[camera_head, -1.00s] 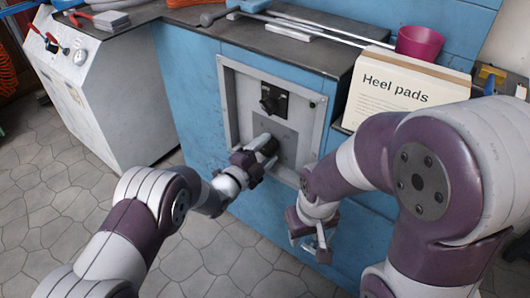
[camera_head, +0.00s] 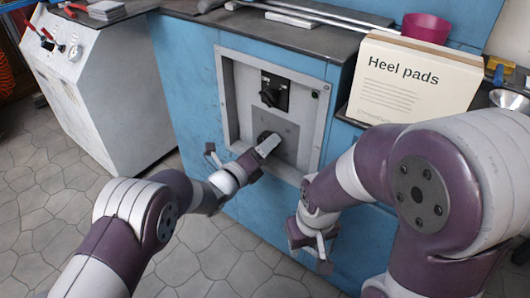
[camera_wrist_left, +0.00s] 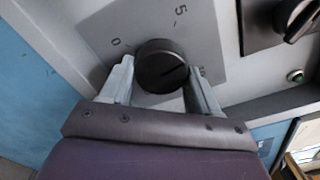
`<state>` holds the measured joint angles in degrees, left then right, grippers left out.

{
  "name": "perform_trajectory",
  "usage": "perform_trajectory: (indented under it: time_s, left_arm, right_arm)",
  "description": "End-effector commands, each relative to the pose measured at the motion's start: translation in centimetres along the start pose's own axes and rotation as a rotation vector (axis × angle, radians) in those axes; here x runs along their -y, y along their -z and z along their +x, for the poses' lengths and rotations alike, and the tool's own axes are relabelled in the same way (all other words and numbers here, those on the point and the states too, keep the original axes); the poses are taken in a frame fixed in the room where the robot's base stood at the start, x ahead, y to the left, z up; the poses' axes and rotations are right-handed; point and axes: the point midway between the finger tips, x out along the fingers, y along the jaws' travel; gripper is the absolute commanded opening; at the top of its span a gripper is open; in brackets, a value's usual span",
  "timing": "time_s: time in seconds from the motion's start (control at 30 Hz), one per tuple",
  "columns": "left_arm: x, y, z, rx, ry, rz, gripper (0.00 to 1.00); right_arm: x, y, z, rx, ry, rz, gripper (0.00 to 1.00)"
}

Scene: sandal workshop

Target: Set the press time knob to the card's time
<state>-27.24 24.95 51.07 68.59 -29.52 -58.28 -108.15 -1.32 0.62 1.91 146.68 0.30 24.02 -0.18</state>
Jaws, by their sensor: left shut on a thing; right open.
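The black time knob (camera_wrist_left: 160,65) sits on a grey dial plate (camera_wrist_left: 215,35) with the marks 0, 5 and a partly covered 10. Its pointer line aims right, towards the 10. My left gripper (camera_wrist_left: 162,82) is shut on the knob, one finger on each side; in the head view (camera_head: 262,143) it partly hides the knob. The card (camera_head: 410,85) reads "Heel pads" above smaller text that I cannot read. My right gripper (camera_head: 316,246) is open and empty, low in front of the blue cabinet.
A black switch (camera_head: 272,90) sits above the dial plate; it also shows in the wrist view (camera_wrist_left: 297,18). A small green light (camera_wrist_left: 295,76) is on the panel. A pink cup (camera_head: 426,27) stands behind the card. A white cabinet (camera_head: 105,100) stands at the left.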

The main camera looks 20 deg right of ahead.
Motion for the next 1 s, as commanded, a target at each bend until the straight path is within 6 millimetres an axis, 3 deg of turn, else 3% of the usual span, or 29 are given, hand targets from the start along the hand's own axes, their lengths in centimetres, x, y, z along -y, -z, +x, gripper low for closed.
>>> perform_trajectory:
  time_s: [0.6,1.0]
  left_arm:
    - [-1.0,0.4,-0.1,-0.001,-0.001,0.579,0.31]
    - [-1.0,0.1,0.0,-0.001,-0.002,0.857,0.31]
  right_arm:
    - [0.0,-0.8,7.0,0.000,0.000,0.000,0.43]
    - [0.0,-1.3,11.2,0.000,0.000,0.000,0.43]
